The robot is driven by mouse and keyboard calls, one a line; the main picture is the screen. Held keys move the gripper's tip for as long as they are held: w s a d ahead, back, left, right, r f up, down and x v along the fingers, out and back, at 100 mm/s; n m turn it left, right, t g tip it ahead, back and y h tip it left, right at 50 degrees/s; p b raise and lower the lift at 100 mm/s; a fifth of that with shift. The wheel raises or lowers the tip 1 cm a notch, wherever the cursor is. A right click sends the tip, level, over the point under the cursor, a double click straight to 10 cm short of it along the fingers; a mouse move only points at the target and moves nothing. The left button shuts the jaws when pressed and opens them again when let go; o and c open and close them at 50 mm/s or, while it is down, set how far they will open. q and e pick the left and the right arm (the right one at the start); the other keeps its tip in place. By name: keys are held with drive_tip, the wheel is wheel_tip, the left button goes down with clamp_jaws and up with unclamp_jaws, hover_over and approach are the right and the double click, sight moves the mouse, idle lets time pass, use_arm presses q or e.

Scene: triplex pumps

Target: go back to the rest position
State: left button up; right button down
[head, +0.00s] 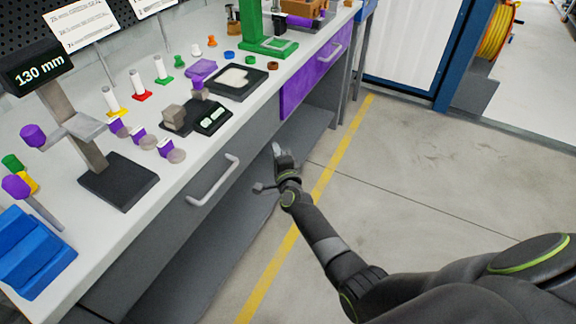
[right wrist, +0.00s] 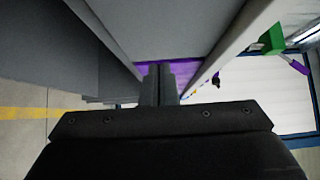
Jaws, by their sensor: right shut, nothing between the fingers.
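My right gripper (head: 277,150) is shut and empty. In the head view it hangs in front of the workbench, below the bench top's front edge and near the purple drawer. In the right wrist view its two fingers (right wrist: 158,84) are together, with nothing between them. The workbench (head: 158,215) runs from the lower left to the upper middle of the head view. My left gripper does not show.
A grey drawer handle (head: 213,180) and a purple drawer (head: 310,75) face the gripper's side. The floor (head: 420,180) to the right is clear.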

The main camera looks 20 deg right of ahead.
drive_tip(key=s+d+f+n+g+y+p, duration=0.1)
drive_tip(key=s+d+f+n+g+p, duration=0.25)
drive_tip(key=s+f, duration=0.85)
drive_tip(key=s+f+n+g+p, duration=0.2)
drive_tip(key=s+f+n+g, duration=0.3)
drive_tip(key=s+f, duration=0.75)
use_arm(q)
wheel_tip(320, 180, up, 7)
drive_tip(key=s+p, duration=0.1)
drive_tip(key=p, duration=0.2)
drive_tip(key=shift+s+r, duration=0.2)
use_arm(e)
drive_tip(key=s+d+f+n+g, duration=0.2)
drive_tip(key=s+f+n, duration=0.1)
drive_tip(key=s, duration=0.9)
drive_tip(key=s+d+f+n+g, duration=0.1)
drive_tip(key=s+f+n+g, duration=0.1)
drive_tip(key=s, duration=1)
drive_tip(key=s+d+f+n+g, duration=0.2)
drive_tip(key=s+f+n+g, duration=0.1)
drive_tip(key=s, duration=0.9)
drive_tip(key=shift+d+f+n+g+h, duration=0.3)
drive_tip(key=shift+f+n+g+h, duration=0.1)
drive_tip(key=shift+n+g, duration=0.35)
